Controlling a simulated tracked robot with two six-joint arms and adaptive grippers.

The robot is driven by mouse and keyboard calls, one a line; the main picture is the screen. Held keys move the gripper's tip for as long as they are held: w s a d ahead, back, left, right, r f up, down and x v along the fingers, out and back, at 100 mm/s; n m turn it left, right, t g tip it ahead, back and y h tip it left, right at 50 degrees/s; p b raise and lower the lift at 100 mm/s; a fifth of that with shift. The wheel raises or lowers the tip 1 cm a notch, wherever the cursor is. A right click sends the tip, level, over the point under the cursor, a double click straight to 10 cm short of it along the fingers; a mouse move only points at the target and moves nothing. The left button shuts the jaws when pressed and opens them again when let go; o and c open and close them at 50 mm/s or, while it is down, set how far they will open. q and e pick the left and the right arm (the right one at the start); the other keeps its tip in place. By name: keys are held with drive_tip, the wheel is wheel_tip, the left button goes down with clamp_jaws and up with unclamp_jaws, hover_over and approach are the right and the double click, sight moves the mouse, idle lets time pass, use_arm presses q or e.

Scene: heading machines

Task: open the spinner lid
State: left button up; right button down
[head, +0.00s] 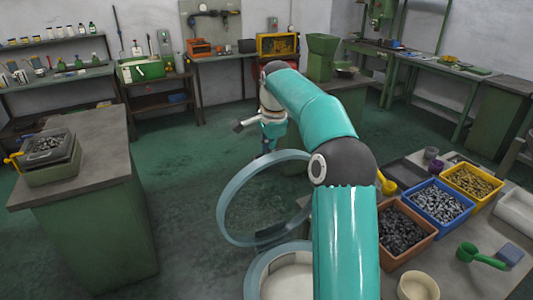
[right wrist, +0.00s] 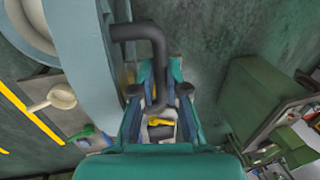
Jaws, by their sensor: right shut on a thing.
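The spinner lid (head: 226,215) is a pale blue ring with a see-through middle. It stands steeply tilted up from the spinner (head: 256,272), whose round rim and pale inside show at the bottom of the head view, partly behind my right arm. In the right wrist view the lid (right wrist: 85,60) is a blue-grey band left of the fingers. My right gripper (right wrist: 158,95) is shut on the dark bent lid handle (right wrist: 150,32). In the head view the right gripper (head: 268,145) is small, just above the lid's upper edge. My left gripper is not in view.
A work table at right holds orange (head: 405,240), blue (head: 437,203) and yellow (head: 470,183) bins of metal parts, with a green scoop (head: 480,256). A green cabinet (head: 85,215) with trays stands at left. Open floor (head: 185,190) lies between cabinet and lid.

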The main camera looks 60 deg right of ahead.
drive_tip(key=shift+a+f, duration=0.2)
drive_tip(key=shift+f, duration=0.2)
drive_tip(key=c, duration=1.4)
unclamp_jaws()
drive_tip(key=shift+c, duration=0.2)
drive_tip(key=shift+o, duration=1.3)
drive_tip(key=shift+w+d, duration=0.15)
drive_tip(key=shift+w, duration=0.05)
drive_tip(key=shift+s+r, duration=0.2)
drive_tip(key=shift+r, duration=0.3)
drive_tip(key=v, duration=0.6)
drive_tip(key=shift+r, duration=0.4)
drive_tip(key=shift+s, duration=0.1)
